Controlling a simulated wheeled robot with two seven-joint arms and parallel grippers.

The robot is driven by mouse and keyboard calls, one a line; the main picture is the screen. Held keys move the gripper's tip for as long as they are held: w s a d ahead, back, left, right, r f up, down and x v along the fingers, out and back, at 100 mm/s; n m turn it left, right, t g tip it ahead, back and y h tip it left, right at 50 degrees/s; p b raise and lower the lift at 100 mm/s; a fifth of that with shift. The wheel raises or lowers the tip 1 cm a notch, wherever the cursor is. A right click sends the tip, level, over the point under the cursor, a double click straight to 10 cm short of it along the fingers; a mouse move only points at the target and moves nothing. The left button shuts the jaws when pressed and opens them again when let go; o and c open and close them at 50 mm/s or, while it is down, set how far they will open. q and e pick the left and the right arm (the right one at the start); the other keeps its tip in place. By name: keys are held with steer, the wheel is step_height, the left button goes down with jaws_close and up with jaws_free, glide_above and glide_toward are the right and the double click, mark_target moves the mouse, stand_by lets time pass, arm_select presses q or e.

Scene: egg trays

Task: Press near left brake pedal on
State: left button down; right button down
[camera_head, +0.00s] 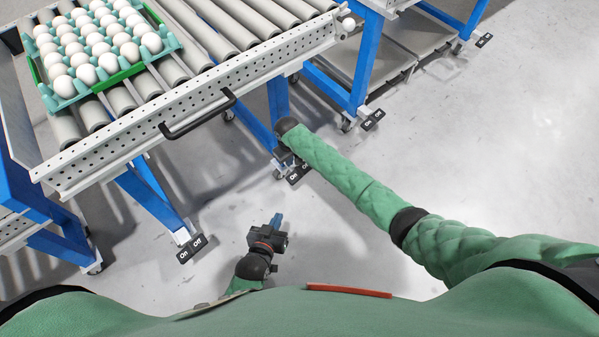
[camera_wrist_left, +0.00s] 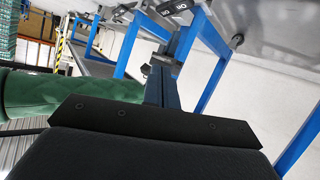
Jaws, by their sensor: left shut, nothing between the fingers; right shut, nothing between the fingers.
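The near left brake pedal (camera_head: 184,254), a dark plate with a white "On" label and an "Off" label beside it, sits low at the foot of a blue cart leg in the head view. My left gripper (camera_head: 277,219) is shut and empty, right of this pedal and apart from it. Its blue fingers also show in the left wrist view (camera_wrist_left: 166,88). My right gripper (camera_head: 283,158) is shut, low beside another pedal (camera_head: 299,174) at the right leg. It partly hides that pedal's surroundings, and I cannot tell whether they touch.
The roller cart (camera_head: 190,97) has a black handle (camera_head: 198,115) and carries a green egg tray (camera_head: 118,76) full of white eggs. Another blue-framed cart with a pedal (camera_head: 372,119) stands at the back right. Grey floor (camera_head: 480,140) is open at the right.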

arm_select(q)
steer(key=s+a+f+g+y+p, duration=0.1)
steer(key=s+f+g, duration=0.4)
steer(key=s+f, duration=0.5)
steer(key=shift+s+a+f, duration=0.15)
steer(key=shift+f, duration=1.25)
arm_select(e)
steer(key=shift+r, duration=0.6)
